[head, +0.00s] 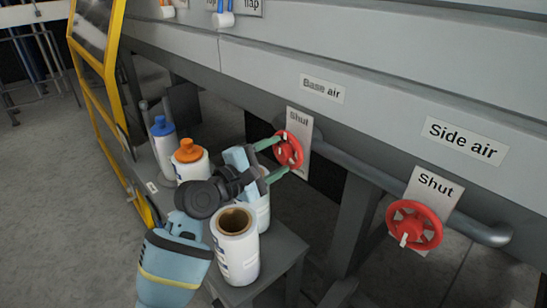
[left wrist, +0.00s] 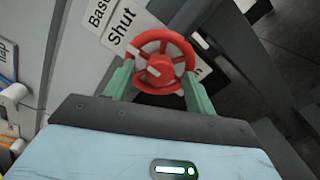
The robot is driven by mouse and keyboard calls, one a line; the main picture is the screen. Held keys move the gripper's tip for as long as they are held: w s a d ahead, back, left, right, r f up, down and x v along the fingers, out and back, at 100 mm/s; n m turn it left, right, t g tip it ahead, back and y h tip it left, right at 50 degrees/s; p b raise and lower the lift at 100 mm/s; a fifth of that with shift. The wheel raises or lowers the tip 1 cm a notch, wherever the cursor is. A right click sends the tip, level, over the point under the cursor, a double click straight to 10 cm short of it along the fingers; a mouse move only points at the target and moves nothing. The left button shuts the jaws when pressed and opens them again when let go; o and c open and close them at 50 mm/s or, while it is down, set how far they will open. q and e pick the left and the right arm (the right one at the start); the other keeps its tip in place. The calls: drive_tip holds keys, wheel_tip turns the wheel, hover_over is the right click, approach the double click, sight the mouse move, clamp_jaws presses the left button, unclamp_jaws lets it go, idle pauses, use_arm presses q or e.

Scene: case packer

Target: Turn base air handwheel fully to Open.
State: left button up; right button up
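The red base air handwheel (head: 291,150) sits on a plate reading "Shut" (head: 299,118), below the "Base air" label (head: 322,89). It also shows in the left wrist view (left wrist: 160,62), where a word ending in "n" is partly visible behind it. The wheel carries a pale mark; its exact direction is hard to read. My left gripper (head: 278,157) is at the wheel, its green fingers spread apart. In the left wrist view the gripper (left wrist: 158,70) has one fingertip near each side of the rim. I cannot tell whether they touch it. My right gripper is not in view.
The red side air handwheel (head: 414,225) is at right, its plate reading "Shut". Several bottles and an open white container (head: 236,246) stand on a grey bench (head: 283,258) close below my left arm. A yellow-framed guard (head: 112,95) stands at left.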

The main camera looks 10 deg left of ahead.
use_arm(q)
drive_tip(key=c, duration=0.9)
drive_tip(key=shift+c, duration=0.2)
